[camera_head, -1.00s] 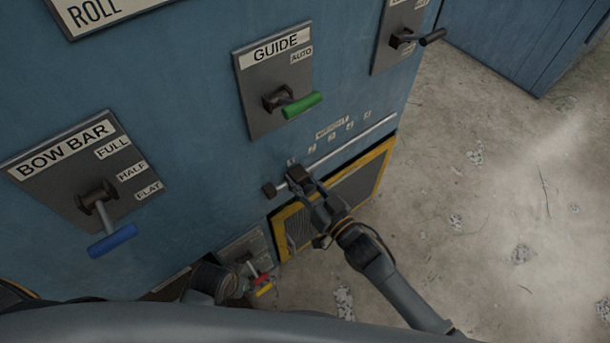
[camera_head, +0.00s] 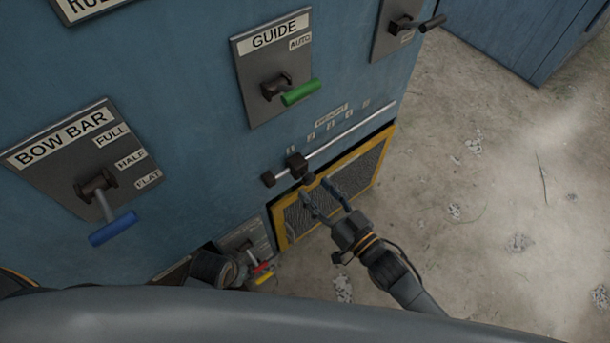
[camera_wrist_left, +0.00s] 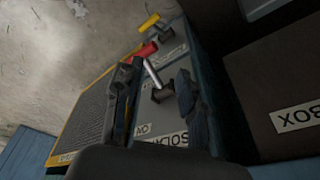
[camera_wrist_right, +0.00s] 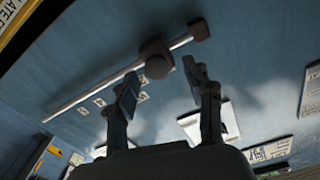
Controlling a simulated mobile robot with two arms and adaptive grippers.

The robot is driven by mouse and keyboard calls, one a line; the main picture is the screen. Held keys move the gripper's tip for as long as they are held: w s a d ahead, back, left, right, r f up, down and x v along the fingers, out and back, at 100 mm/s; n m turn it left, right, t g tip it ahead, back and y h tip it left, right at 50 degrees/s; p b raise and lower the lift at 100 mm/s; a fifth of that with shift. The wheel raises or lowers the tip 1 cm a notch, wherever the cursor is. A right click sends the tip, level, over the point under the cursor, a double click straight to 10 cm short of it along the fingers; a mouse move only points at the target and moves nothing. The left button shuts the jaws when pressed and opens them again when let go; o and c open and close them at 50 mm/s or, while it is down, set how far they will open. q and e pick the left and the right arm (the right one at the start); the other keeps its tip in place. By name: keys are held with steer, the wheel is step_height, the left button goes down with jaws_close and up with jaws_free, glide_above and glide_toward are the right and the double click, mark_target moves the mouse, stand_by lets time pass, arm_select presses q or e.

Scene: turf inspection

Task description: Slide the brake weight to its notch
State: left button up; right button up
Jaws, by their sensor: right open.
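The brake weight (camera_head: 297,163) is a dark block with a round knob on a pale metal rail (camera_head: 345,132). It sits near the rail's left end, by the leftmost mark of the WEIGHT scale (camera_head: 331,126) and just right of the dark end stop (camera_head: 268,179). My right gripper (camera_head: 314,187) is open and empty just below the weight, apart from it. The right wrist view shows the weight (camera_wrist_right: 155,58) beyond the spread fingers (camera_wrist_right: 160,80). My left gripper (camera_wrist_left: 155,92) is open in the left wrist view, its fingers either side of a red-handled lever (camera_wrist_left: 146,50); contact is unclear.
Above the rail is the GUIDE lever with a green handle (camera_head: 300,92). The BOW BAR lever has a blue handle (camera_head: 113,228). A yellow-framed mesh panel (camera_head: 362,172) lies below the rail. Open concrete floor (camera_head: 500,190) is at the right.

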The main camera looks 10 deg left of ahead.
steer(key=v, duration=0.4)
steer(key=shift+s+d, duration=0.1)
steer(key=shift+s, duration=0.05)
stand_by(0.4)
